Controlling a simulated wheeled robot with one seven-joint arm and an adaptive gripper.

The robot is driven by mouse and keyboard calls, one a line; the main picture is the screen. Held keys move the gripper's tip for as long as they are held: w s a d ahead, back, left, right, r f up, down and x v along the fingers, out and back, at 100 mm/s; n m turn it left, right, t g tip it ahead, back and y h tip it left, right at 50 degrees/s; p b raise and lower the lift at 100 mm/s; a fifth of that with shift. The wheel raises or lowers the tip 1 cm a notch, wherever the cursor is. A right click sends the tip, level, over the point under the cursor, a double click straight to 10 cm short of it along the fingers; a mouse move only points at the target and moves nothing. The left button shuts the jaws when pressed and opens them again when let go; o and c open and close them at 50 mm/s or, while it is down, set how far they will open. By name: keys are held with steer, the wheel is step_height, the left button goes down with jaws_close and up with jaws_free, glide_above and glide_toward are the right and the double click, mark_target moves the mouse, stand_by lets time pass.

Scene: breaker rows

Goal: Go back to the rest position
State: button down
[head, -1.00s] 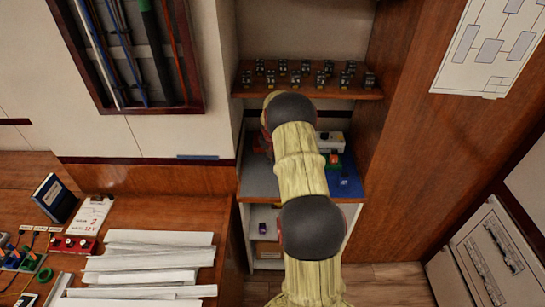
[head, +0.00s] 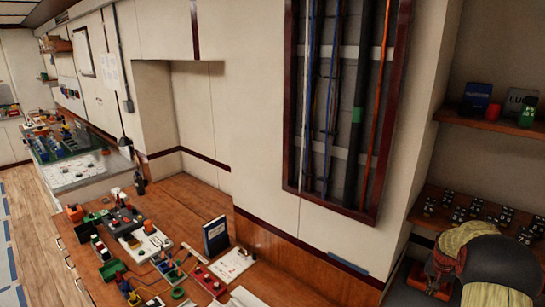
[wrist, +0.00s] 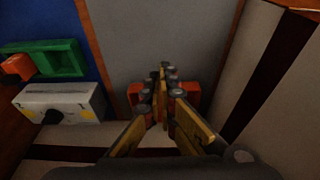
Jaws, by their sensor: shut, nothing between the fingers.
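My gripper (wrist: 163,78) shows in the wrist view with its fingers together and nothing between them. It points down over a grey surface (wrist: 205,40). A red object (wrist: 192,92) lies beneath and behind the fingers, partly hidden by them; I cannot tell whether they touch it. In the head view my arm is at the bottom right corner in its yellowish sleeve, reaching into the alcove. My gripper itself is hidden or out of frame there. A red item (head: 424,279) shows just left of the arm.
In the wrist view a white box with a dark knob (wrist: 62,103) and a green bin (wrist: 58,57) stand left of my fingers. A shelf with small dark parts (head: 480,212) is above the arm. A workbench (head: 195,202) with devices runs left.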

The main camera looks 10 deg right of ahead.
steer(key=s+a+f+g+y, duration=0.1)
steer(key=s+a+g, duration=0.1)
steer(key=s+a, duration=0.55)
steer(key=s+a+r+n+t+b, duration=0.1)
steer(key=s+a+r, duration=0.5)
steer(key=a, duration=0.7)
steer(key=s+a+r+n+t+b, duration=0.2)
steer(key=s+a+r+n, duration=0.3)
steer(key=a, duration=0.9)
steer(key=s+a+r+n+t+y+b, duration=0.1)
steer(key=s+a+r+n+t, duration=0.1)
steer(key=s+a+r, duration=0.7)
steer(key=a+r+n, duration=0.1)
steer(key=a+r, duration=0.1)
steer(key=a, duration=0.2)
steer(key=shift+a+r+n+t+b, duration=0.3)
steer(key=shift+a+r, duration=0.1)
steer(key=shift+s, duration=0.1)
